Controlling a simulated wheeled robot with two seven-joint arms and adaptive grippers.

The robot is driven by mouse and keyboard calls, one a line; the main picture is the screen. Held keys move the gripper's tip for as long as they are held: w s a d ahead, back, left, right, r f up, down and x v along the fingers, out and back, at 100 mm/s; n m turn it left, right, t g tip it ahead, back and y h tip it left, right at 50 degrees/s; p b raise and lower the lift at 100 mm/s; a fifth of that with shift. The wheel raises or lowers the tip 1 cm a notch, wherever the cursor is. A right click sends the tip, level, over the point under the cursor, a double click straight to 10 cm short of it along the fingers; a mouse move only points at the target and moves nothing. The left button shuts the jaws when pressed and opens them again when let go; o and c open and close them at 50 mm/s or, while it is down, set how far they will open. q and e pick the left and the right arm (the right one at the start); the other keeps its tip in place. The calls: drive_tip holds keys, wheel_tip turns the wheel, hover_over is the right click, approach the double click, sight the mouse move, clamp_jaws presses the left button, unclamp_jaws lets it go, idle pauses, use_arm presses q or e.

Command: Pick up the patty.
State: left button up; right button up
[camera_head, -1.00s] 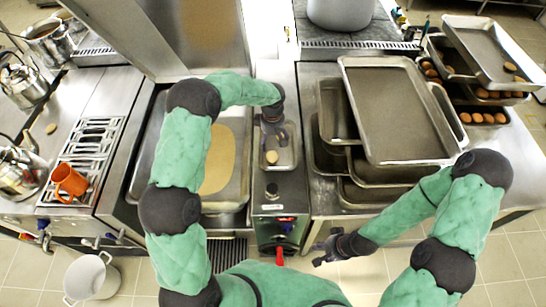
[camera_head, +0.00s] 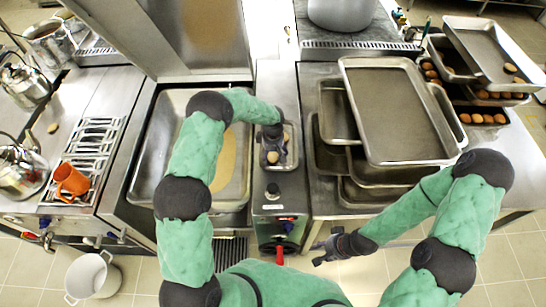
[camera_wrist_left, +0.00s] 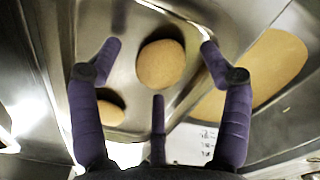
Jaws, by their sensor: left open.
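A round tan patty (camera_head: 271,157) lies in a small metal tray (camera_head: 292,163) on the narrow counter in the middle. The left wrist view shows a patty (camera_wrist_left: 161,64) between the spread fingers, and a second, partly shadowed patty (camera_wrist_left: 109,110) beside the left finger. My left gripper (camera_head: 273,146) is open over the tray, and its fingers hide part of the tray's contents. In the left wrist view my left gripper (camera_wrist_left: 160,50) shows no finger clearly touching a patty. My right gripper (camera_head: 322,253) is away in front of the counter, empty, with its fingers apart.
Left of the tray is a wide pan (camera_head: 145,163) with a tan surface inside. Stacked metal trays (camera_head: 400,105) stand close on the right.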

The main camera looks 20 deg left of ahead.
use_arm(q)
drive_tip(key=c, duration=1.2)
drive_tip(key=shift+c, duration=0.2)
drive_tip(key=shift+r, duration=0.1)
